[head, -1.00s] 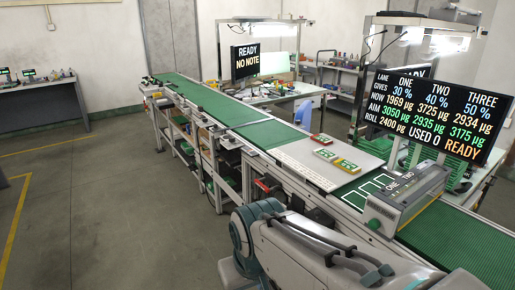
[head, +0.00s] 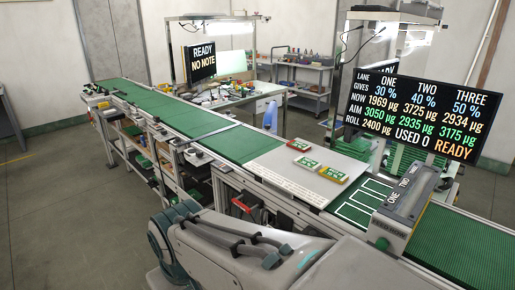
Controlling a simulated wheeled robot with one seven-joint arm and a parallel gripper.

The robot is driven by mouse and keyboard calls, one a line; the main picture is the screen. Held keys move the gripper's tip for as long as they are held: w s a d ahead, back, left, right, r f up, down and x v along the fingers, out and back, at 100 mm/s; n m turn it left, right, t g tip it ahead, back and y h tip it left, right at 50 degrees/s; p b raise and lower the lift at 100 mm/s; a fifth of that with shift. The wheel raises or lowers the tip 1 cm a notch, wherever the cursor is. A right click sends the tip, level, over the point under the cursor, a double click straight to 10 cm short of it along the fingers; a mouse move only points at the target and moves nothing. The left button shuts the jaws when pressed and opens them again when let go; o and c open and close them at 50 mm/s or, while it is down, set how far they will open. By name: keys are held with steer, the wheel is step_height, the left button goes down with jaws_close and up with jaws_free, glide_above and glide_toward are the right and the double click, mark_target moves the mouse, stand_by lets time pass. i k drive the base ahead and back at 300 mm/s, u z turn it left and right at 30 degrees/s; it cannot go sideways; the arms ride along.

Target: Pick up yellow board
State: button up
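The yellow board (head: 333,174), a small piece with a yellow edge and a green face, lies flat on the pale grey plate (head: 277,160) of the conveyor line, near the plate's right end in the head view. The three lie apart from one another. Part of my arm shows at the bottom, but my gripper is out of view.
A grey roller device marked ONE, TWO (head: 407,205) straddles the green belt right of white-outlined lanes (head: 362,202). A screen (head: 417,117) reads READY, lane GIVES 30, 40, 50 %. Another screen (head: 199,60) reads READY, NO NOTE. Bare floor (head: 60,190) is free at left.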

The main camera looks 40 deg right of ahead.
mark_target(336, 176)
steer(key=i, duration=1)
steer(key=z, duration=2.4)
